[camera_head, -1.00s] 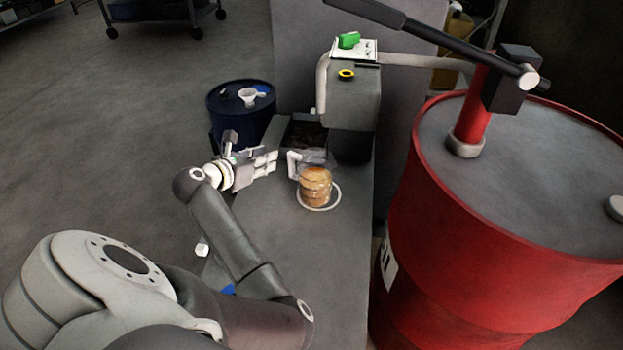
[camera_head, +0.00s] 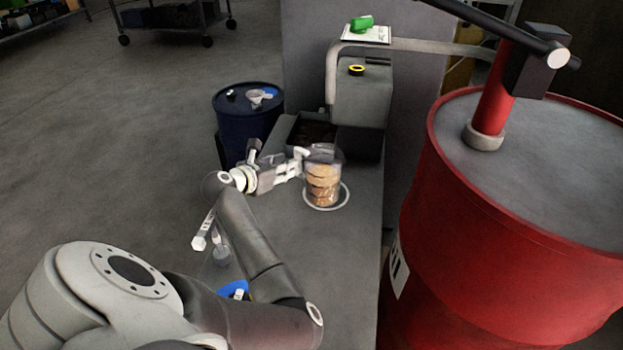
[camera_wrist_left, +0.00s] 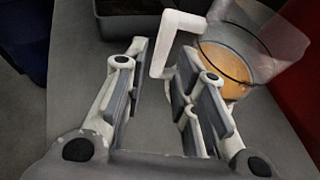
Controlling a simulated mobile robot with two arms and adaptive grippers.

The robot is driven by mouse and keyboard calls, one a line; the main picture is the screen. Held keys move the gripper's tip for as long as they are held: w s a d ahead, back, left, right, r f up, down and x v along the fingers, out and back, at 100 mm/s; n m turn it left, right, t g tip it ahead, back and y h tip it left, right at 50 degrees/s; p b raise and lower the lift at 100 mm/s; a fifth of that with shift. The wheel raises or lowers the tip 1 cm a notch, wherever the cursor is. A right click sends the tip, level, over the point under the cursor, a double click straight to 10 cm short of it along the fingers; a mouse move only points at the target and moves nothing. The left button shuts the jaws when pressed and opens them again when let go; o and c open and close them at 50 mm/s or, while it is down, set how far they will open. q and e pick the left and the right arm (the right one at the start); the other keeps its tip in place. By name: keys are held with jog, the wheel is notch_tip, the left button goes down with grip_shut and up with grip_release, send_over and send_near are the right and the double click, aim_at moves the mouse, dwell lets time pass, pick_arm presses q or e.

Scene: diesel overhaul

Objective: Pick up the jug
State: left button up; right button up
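The clear jug (camera_head: 323,181) with amber contents stands upright in a white ring (camera_head: 344,200) on the grey bench. It also shows in the left wrist view (camera_wrist_left: 236,72), its white handle (camera_wrist_left: 174,26) towards my left gripper. My left gripper (camera_head: 294,167) is just left of the jug in the head view. In the left wrist view my left gripper (camera_wrist_left: 164,58) is open, and the handle's lower end appears between its fingertips. I cannot tell whether the fingers touch it. My right gripper is not in view.
A dark open tray (camera_head: 308,131) sits behind the jug. A red drum (camera_head: 480,225) stands to the right, a blue drum (camera_head: 246,130) with a funnel to the back left. A clear bottle (camera_head: 220,252) is near my left arm. The bench right of the jug is clear.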

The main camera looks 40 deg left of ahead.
pick_arm(q)
jog(key=x, duration=0.5)
jog(key=shift+w+d, duration=0.1)
jog(key=shift+w, duration=0.25)
jog(key=shift+c, duration=0.3)
grip_shut()
jog(key=shift+r, duration=0.15)
